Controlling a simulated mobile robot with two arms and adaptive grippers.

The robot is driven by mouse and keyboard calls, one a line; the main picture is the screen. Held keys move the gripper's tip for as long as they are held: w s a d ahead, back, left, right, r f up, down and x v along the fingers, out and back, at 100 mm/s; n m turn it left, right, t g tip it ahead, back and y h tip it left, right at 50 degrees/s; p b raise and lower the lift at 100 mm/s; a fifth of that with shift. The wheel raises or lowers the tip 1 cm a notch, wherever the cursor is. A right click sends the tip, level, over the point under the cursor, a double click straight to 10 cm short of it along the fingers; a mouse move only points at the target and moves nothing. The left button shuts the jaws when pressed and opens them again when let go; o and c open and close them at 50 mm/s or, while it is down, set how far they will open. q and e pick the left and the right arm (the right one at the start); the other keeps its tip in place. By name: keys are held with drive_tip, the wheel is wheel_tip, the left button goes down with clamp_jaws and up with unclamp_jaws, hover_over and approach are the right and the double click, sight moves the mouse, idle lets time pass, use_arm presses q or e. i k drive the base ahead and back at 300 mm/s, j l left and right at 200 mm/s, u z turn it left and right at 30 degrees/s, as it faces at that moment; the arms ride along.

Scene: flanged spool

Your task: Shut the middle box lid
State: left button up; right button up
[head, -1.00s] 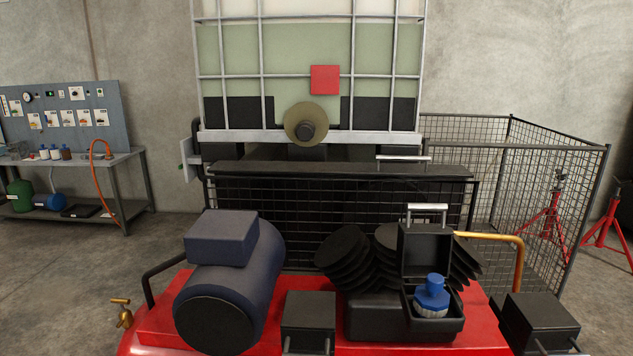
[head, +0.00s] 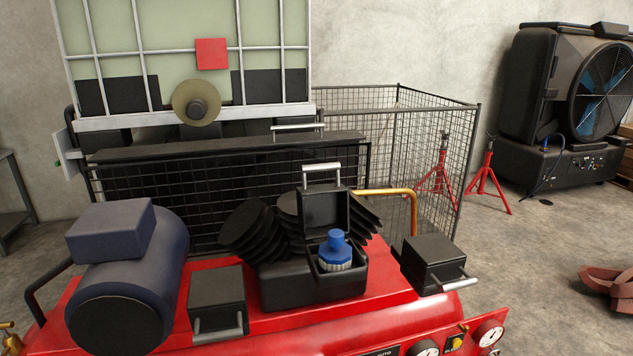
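Three small black boxes sit on top of the red compressor. The middle box (head: 355,284) is open. Its lid (head: 325,211) stands upright at the back, with a silver handle (head: 322,168) at the top. A blue cap-like part with a ribbed pale base (head: 336,250) sits inside the middle box. The left box (head: 217,298) and the right box (head: 433,260) have their lids down, with silver handles at the front. Neither of my grippers shows in the head view.
The red compressor (head: 270,322) carries a dark blue motor (head: 130,265) at left and black finned cylinders (head: 258,232) behind the middle box. A brass pipe (head: 400,194) bends down near the right box. A wire mesh cage (head: 420,140) stands behind. Floor at right is mostly clear.

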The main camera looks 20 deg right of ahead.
sight(322, 208)
drive_tip(key=k+l+u, duration=0.95)
drive_tip(key=k+u, duration=0.15)
drive_tip(key=k, duration=0.2)
